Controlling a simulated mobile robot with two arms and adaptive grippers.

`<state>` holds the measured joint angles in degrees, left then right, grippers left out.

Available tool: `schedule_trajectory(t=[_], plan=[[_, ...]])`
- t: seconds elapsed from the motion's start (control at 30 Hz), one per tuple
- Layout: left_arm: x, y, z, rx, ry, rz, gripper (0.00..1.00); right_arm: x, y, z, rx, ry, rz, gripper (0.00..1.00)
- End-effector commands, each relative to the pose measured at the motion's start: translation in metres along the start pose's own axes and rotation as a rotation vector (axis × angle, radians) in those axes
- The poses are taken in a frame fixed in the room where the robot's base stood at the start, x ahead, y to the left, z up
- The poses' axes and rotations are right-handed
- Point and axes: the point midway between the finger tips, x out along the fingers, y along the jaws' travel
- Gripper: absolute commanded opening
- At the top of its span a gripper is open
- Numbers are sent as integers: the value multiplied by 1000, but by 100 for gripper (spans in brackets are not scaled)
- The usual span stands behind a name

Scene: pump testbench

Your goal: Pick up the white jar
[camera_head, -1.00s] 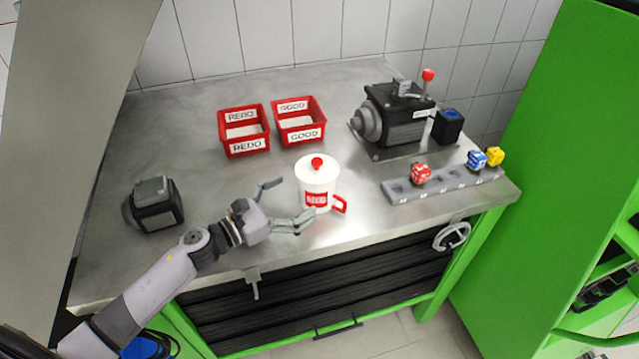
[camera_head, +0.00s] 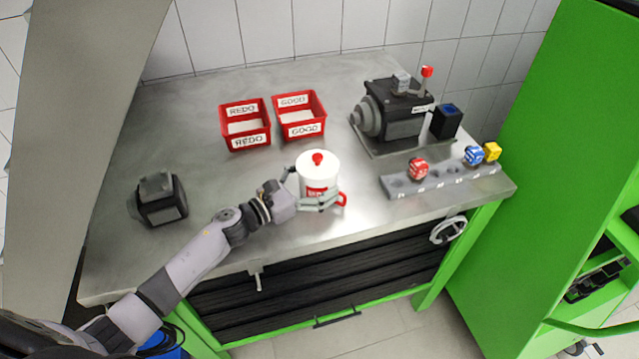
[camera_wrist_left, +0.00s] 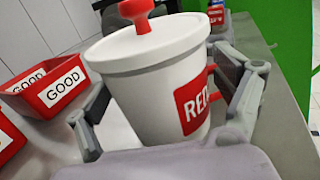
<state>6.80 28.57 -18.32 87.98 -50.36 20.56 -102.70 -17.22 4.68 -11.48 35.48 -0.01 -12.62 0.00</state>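The white jar (camera_head: 317,167) stands upright on the grey bench, with a white lid, a red knob, a red label and a red handle at its right. It also fills the middle of the left wrist view (camera_wrist_left: 160,85). My left gripper (camera_head: 305,189) is around the jar, one finger on the far side and one across the front. In the left wrist view the left gripper's (camera_wrist_left: 160,105) fingers lie either side of the jar, spread apart; whether both touch it is unclear. My right gripper is not in view.
Two red bins, REDO (camera_head: 246,142) and GOOD (camera_head: 300,134), stand behind the jar. A pump (camera_head: 400,124) is at the back right, a grey rack (camera_head: 440,181) with coloured pieces at the right. A dark device (camera_head: 162,211) stands at the left. The bench between is clear.

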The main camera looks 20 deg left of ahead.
Motion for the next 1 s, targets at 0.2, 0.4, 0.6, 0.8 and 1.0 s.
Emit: schedule_trajectory(t=[0.2, 0.4, 0.6, 0.8, 1.0], plan=[[0, 0, 0, 0, 0, 1, 70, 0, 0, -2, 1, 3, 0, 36], [0, 0, 0, 0, 0, 1, 57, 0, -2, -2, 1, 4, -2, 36], [0, 0, 0, 0, 0, 0, 44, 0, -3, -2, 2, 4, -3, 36], [0, 0, 3, 0, -5, 0, 33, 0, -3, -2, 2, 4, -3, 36], [0, 0, 3, 0, -4, 0, 33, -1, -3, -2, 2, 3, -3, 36]])
